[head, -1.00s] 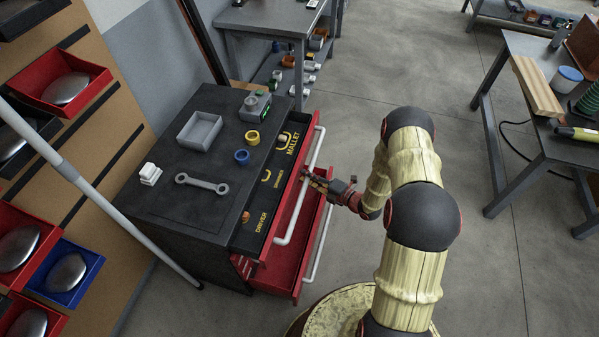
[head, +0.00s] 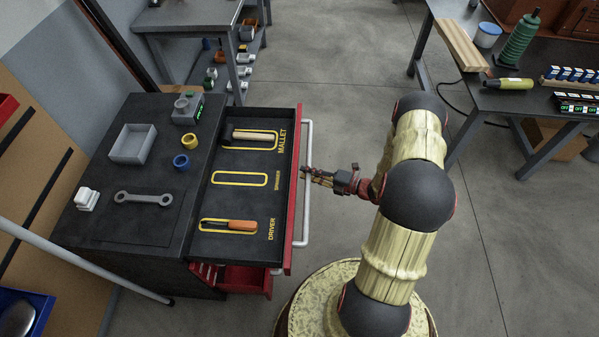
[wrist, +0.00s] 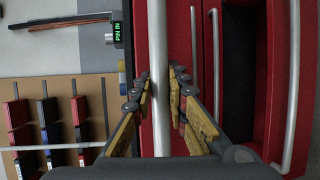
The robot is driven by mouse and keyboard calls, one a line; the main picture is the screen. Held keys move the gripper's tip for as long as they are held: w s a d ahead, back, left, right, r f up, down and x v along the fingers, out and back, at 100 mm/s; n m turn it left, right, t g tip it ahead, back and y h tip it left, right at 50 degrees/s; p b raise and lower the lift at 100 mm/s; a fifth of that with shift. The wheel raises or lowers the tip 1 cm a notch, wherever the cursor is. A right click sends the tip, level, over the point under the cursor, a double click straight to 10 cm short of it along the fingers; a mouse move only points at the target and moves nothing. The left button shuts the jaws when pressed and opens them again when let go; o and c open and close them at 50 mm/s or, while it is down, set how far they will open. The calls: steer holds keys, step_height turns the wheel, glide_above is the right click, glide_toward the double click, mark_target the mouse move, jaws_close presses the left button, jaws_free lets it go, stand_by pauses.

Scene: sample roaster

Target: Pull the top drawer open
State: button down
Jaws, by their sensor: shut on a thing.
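The top drawer (head: 237,255) of the dark-topped red tool cabinet (head: 120,216) stands well out from the cabinet in the head view. Its black tray has yellow outlines marked MALLET, SPANNER and DRIVER. A mallet (head: 250,135) and an orange-handled driver (head: 242,226) lie in their outlines; the spanner outline is empty. My gripper (head: 307,174) is at the middle of the drawer's pale bar handle (head: 307,135). In the wrist view the handle bar (wrist: 158,60) runs between the two fingers of my gripper (wrist: 160,90), which are shut on it.
A lower drawer (head: 245,281) is also partly out beneath. A spanner (head: 143,198), a grey tray (head: 133,144) and small rings sit on the cabinet top. A bench (head: 520,100) stands at the right. Open floor (head: 350,80) lies beyond my arm.

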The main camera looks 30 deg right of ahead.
steer(key=shift+s+d, duration=0.15)
steer(key=c, duration=1.7)
jaws_free()
steer(key=shift+c, duration=0.2)
steer(key=v, duration=1.2)
